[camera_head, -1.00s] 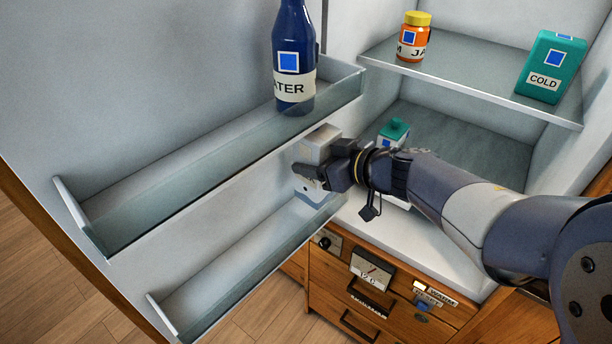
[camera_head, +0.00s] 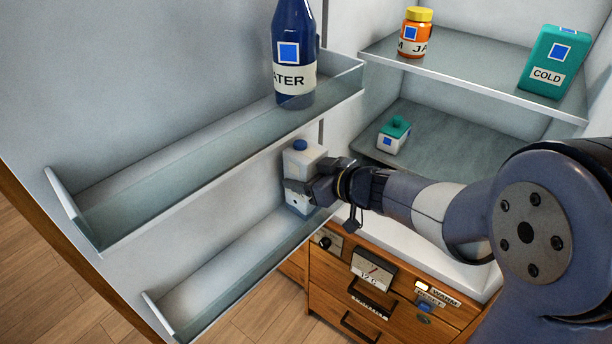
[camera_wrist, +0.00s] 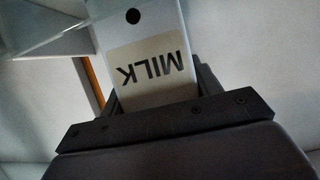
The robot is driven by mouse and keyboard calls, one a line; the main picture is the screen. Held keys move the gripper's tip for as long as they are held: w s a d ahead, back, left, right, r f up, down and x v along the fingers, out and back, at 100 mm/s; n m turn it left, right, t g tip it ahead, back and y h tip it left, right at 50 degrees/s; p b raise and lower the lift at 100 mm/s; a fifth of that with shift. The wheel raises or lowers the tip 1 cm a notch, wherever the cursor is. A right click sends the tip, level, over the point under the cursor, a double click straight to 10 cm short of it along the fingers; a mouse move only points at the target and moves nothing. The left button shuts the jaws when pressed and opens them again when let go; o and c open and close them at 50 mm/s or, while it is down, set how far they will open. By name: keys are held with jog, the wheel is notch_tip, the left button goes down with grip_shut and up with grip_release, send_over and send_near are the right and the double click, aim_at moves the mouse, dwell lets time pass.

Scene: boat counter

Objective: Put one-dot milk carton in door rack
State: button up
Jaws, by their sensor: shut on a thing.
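The milk carton (camera_head: 301,163) is white with a blue cap and stands about upright at the right end of the lower door rack (camera_head: 213,277). My gripper (camera_head: 302,188) is shut on it from the right. In the wrist view the carton (camera_wrist: 152,72) shows a MILK label upside down and one black dot. The carton's lower part is close to the rack's front wall; whether its base touches the rack floor I cannot tell.
The upper door rack (camera_head: 160,185) holds a blue water bottle (camera_head: 294,60). Fridge shelves at right hold an orange jar (camera_head: 415,35), a teal COLD box (camera_head: 552,62) and a small green-topped carton (camera_head: 394,136). The lower rack is free to the left.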

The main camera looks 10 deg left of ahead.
jog(key=o, duration=1.6)
jog(key=shift+f, duration=0.1)
jog(key=shift+d+r, duration=0.15)
jog(key=shift+r, duration=0.1)
jog(key=p+v, duration=0.1)
jog(key=v, duration=1)
jog(key=shift+s+d, duration=0.25)
jog(key=shift+d, duration=0.1)
